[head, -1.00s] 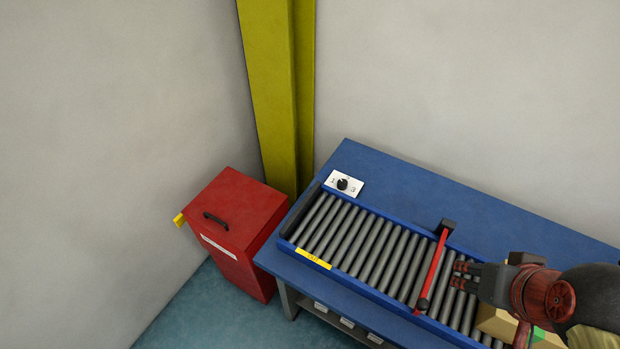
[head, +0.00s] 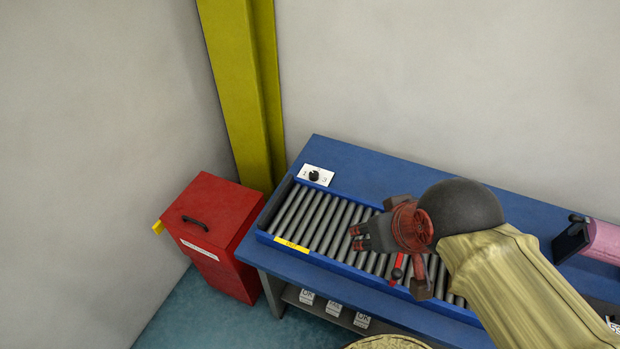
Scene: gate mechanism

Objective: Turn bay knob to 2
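The bay knob (head: 314,175) is a small black dial on a white plate (head: 325,181) at the back left of the blue table. A 1 shows left of it and a 3 right of it; no 2 is readable, and I cannot tell where the pointer stands. My gripper (head: 354,238) is over the rollers, to the right of and nearer than the knob, pointing left. Its two fingers are a little apart with nothing seen between them. It does not touch the knob.
The roller conveyor (head: 308,222) runs along the blue table (head: 365,165). A red gate bar (head: 397,269) is partly hidden by my gripper. A red box (head: 215,218) stands left, before a yellow post (head: 245,95). A pink object (head: 603,241) lies at right. Space around the knob is clear.

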